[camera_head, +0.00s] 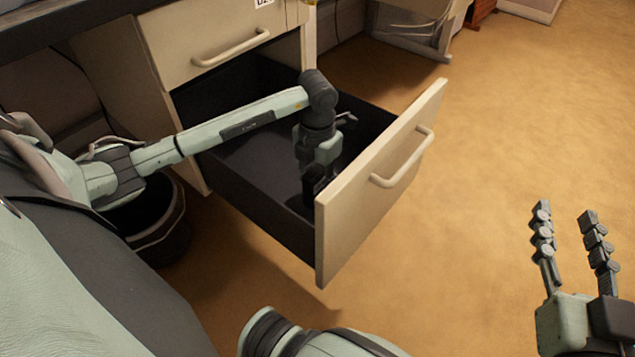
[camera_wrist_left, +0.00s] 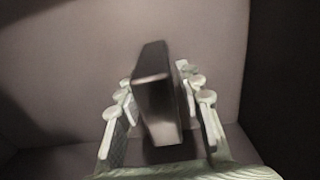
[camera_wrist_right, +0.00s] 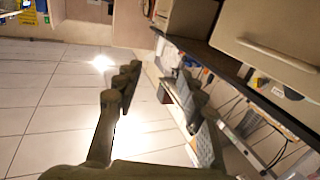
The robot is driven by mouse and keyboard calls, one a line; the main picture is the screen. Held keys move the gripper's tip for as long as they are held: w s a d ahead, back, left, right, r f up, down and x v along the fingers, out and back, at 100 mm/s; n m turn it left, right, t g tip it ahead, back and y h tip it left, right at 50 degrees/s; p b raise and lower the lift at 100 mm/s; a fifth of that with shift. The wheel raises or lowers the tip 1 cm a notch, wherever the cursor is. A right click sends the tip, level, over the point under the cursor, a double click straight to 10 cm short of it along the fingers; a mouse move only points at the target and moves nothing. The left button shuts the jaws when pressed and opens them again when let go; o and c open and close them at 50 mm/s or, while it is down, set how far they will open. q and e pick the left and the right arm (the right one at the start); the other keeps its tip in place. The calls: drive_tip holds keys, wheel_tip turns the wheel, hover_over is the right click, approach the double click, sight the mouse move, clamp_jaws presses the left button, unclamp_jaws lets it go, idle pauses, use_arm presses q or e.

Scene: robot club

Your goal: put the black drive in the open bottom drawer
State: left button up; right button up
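The black drive (camera_wrist_left: 158,100) stands slightly tilted and blurred between the fingers of my left gripper (camera_wrist_left: 157,80) in the left wrist view. The fingers are spread, one on each side of it. I cannot tell whether the drive touches the drawer floor. In the head view, my left gripper (camera_head: 318,165) points down inside the open bottom drawer (camera_head: 360,195), close behind its front panel. The dark drive also shows below it (camera_head: 314,182), partly hidden. My right gripper (camera_head: 565,225) is open and empty over the floor at the right.
A closed drawer (camera_head: 215,35) with a handle is above the open one. A dark bin (camera_head: 160,230) stands left of the open drawer, partly behind my arm. The tan floor (camera_head: 520,110) to the right is clear.

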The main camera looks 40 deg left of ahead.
use_arm(q)
drive_tip(key=shift+o, duration=0.2)
drive_tip(key=shift+r, duration=0.15)
wheel_tip(320, 180, up, 11)
drive_tip(key=shift+f+p, duration=0.1)
drive_tip(key=shift+p, duration=0.75)
drive_tip(key=shift+r, duration=0.6)
use_arm(e)
drive_tip(key=s+d+f+g+h, duration=0.1)
drive_tip(key=d+f+g, duration=0.3)
drive_tip(key=f, duration=0.4)
drive_tip(key=shift+d+h, duration=0.35)
drive_tip(key=shift+h, duration=0.45)
